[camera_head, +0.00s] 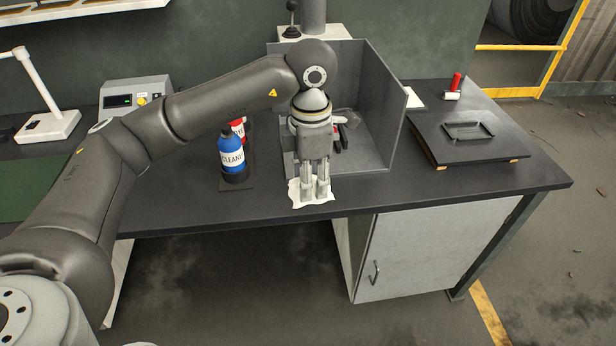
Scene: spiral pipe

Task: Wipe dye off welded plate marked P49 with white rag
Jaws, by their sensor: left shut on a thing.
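My left gripper (315,192) points down at the front edge of the dark workbench (450,195), its fingers closed on the white rag (298,190). The rag spreads out around the fingertips; I cannot tell whether it touches the bench top. A blue bottle labelled as cleaner (232,158) stands to the left of the gripper, with a red bottle (238,126) partly hidden behind it. No plate marked P49 can be made out; the gripper hides part of the grey three-sided booth (385,85) behind it. My right gripper is out of view.
Partly hidden small items, one grey and one red and black, lie in the booth. A black board with a handle (470,131) lies on the bench's right, near a red-handled tool (455,86). A control box (137,97) and white lamp (45,115) stand left.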

